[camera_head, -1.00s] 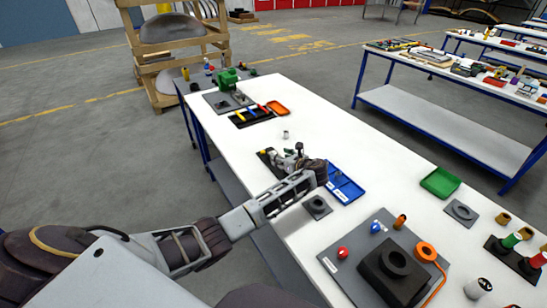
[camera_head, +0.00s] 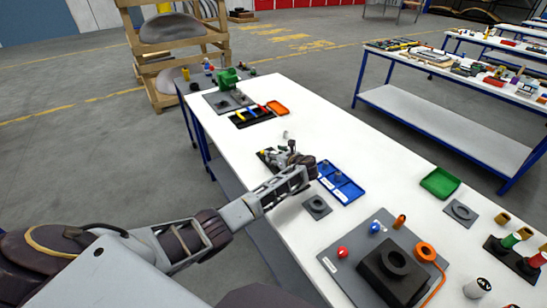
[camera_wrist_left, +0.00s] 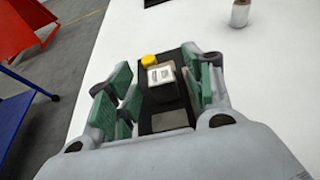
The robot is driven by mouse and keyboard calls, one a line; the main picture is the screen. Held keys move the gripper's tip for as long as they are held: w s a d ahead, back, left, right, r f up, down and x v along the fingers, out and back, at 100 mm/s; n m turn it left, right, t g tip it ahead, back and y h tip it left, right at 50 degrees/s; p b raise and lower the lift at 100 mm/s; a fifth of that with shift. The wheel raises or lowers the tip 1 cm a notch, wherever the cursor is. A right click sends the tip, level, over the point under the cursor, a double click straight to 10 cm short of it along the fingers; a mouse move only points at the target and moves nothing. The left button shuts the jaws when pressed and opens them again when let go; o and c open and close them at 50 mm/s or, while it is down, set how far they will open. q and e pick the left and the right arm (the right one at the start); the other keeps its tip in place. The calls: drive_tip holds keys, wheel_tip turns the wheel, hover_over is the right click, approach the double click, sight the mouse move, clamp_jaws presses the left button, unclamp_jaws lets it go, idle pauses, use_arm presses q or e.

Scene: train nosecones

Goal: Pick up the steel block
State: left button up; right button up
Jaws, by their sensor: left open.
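The steel block (camera_wrist_left: 161,76), a small silver-grey block with a pale top, shows in the left wrist view on a black tray (camera_wrist_left: 165,119). My left gripper (camera_wrist_left: 158,82) is open, with green finger pads on either side of the block. I cannot tell whether the pads touch it. In the head view my left gripper (camera_head: 280,155) is low over the black tray at the table's left side and hides most of it. My right gripper is not in view.
A yellow piece (camera_wrist_left: 149,60) sits beside the block. A small metal cylinder (camera_head: 285,134) stands beyond the gripper. A blue tray (camera_head: 347,188) with small pegs lies to the right. A grey pad (camera_head: 317,207) is nearer.

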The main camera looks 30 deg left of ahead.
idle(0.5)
use_arm(q)
clamp_jaws()
